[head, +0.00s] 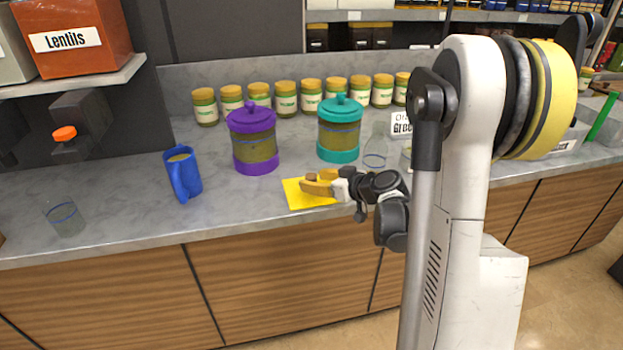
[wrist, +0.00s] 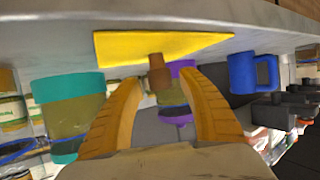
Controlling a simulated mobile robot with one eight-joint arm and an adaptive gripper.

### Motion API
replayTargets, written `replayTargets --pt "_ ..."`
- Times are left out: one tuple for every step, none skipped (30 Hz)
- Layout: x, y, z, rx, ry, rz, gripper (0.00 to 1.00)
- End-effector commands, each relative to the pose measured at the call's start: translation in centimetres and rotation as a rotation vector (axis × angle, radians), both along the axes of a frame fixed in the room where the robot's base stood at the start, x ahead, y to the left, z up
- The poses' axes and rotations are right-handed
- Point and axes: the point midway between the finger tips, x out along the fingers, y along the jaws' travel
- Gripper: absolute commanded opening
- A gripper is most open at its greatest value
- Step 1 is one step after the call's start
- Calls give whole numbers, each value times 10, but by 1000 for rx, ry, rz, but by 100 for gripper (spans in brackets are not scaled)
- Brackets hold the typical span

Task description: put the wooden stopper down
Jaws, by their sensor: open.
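The wooden stopper (wrist: 159,74) is a small brown plug. In the wrist view, which looks upside down, it stands against the yellow mat (wrist: 130,46) with clear gaps to both fingers. My gripper (wrist: 163,85) is open, its two orange-yellow fingers on either side of the stopper near their tips. In the head view my gripper (head: 318,182) is low over the yellow mat (head: 296,201) near the counter's front edge. There the stopper is hard to tell from the fingers.
A purple-lidded jar (head: 254,150) and a teal-lidded jar (head: 339,142) stand behind the mat. A blue mug (head: 183,180) and a clear glass (head: 65,218) are to the left. A clear flask (head: 376,158) is to the right. Several small jars line the back wall.

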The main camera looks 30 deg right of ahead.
Motion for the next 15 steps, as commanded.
replayTargets --pt "-10 -4 7 0 0 -5 48" --pt "-17 -5 10 1 0 -6 48" --pt "-25 -7 14 1 0 -6 48" --pt "-32 -9 17 0 0 -7 48" --pt "-38 -10 20 1 -1 -5 48" --pt "-46 -13 23 2 -1 -6 48" --pt "-52 -14 26 1 0 -6 48" --pt "-58 -15 28 0 0 -4 48" --pt "-65 -17 31 0 0 -5 48" --pt "-70 -18 33 1 0 -5 48" --pt "-74 -19 34 1 0 -5 48" --pt "-79 -21 36 1 -1 -4 48" --pt "-83 -21 37 1 -1 -4 48" --pt "-85 -22 38 1 -1 -4 48" --pt "-88 -22 39 1 0 -3 48"
